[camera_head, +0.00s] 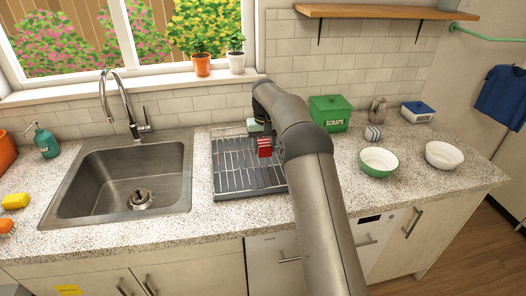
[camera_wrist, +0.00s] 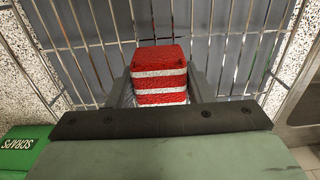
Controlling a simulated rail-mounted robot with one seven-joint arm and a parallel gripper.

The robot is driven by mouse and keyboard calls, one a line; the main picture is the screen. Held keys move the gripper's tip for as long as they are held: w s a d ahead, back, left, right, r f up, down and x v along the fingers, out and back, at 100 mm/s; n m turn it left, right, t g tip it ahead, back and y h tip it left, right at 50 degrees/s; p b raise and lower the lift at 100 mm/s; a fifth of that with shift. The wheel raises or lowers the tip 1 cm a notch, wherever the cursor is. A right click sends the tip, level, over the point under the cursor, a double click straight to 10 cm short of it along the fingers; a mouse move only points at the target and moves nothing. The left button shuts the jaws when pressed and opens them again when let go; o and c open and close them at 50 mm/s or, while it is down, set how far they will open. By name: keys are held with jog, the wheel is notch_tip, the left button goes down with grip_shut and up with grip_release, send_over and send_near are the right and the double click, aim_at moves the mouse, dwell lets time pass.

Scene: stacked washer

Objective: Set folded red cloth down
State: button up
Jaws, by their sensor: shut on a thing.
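The folded red cloth (camera_head: 265,147) has white stripes and is held over the dish rack. In the wrist view the red cloth (camera_wrist: 158,72) sits between the two fingers of my gripper (camera_wrist: 160,90), which is shut on it. The metal dish rack (camera_head: 232,165) lies on the counter to the right of the sink, on a dark tray. In the wrist view the rack's bars (camera_wrist: 90,50) run beyond and below the cloth. I cannot tell whether the cloth touches the bars. My arm hides the right part of the rack in the head view.
The sink (camera_head: 125,175) is left of the rack. A green SCRAPS box (camera_head: 330,112), a green-and-white bowl (camera_head: 379,163) and a white bowl (camera_head: 444,155) stand on the counter to the right. The faucet (camera_head: 122,100) rises behind the sink. The rack's left part is empty.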

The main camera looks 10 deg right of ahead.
aim_at(263, 153)
jog(key=shift+w+a+f, duration=0.15)
jog(key=shift+a+f, duration=0.05)
jog(key=shift+f, duration=1.6)
jog(key=shift+f, duration=0.2)
jog(key=o, duration=0.9)
jog(key=shift+r+p, duration=0.15)
jog(key=shift+p, duration=0.15)
